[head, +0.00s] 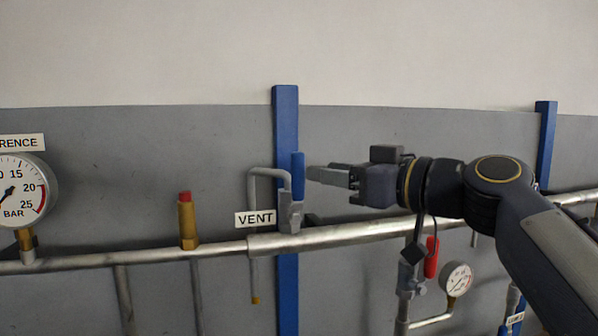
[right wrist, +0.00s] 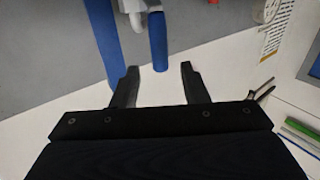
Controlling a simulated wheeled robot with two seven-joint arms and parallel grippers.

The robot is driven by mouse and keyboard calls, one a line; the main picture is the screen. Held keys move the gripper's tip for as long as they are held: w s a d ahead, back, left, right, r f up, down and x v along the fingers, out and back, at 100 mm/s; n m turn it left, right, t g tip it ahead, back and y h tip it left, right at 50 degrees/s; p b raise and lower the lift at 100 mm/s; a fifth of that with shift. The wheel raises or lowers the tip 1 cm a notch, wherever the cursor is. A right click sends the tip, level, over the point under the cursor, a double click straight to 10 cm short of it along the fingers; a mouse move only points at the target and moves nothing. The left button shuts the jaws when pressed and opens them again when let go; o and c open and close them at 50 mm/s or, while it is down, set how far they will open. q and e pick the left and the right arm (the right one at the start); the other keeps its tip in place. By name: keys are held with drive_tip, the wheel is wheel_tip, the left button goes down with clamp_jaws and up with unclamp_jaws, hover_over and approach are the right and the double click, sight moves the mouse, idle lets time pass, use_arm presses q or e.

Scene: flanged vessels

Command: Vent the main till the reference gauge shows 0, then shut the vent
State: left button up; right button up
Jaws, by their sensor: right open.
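The vent valve's blue handle (head: 298,175) stands upright on its grey body, right of the VENT label (head: 255,219). In the right wrist view the blue handle (right wrist: 158,42) lies just beyond the gap between my fingertips. My right gripper (head: 314,174) is open and empty, close to the handle's right side. It also shows in the right wrist view (right wrist: 160,69). The reference gauge (head: 20,188) is cut off by the left edge. Its dark needle points to the lower left, but the exact reading cannot be told. My left gripper is out of view.
The main pipe (head: 345,234) runs across below the handle. A blue post (head: 286,120) stands behind the valve. A brass fitting with a red top (head: 187,215) rises at left. A red handle (head: 431,257) and small gauge (head: 457,278) sit below my right arm.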

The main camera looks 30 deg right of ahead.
sight(304, 168)
drive_tip(key=p+x, duration=0.2)
drive_tip(key=x, duration=0.3)
drive_tip(key=shift+w, duration=0.25)
drive_tip(key=shift+p+x, duration=0.3)
drive_tip(key=shift+x, duration=0.5)
drive_tip(key=shift+f, duration=0.15)
clamp_jaws()
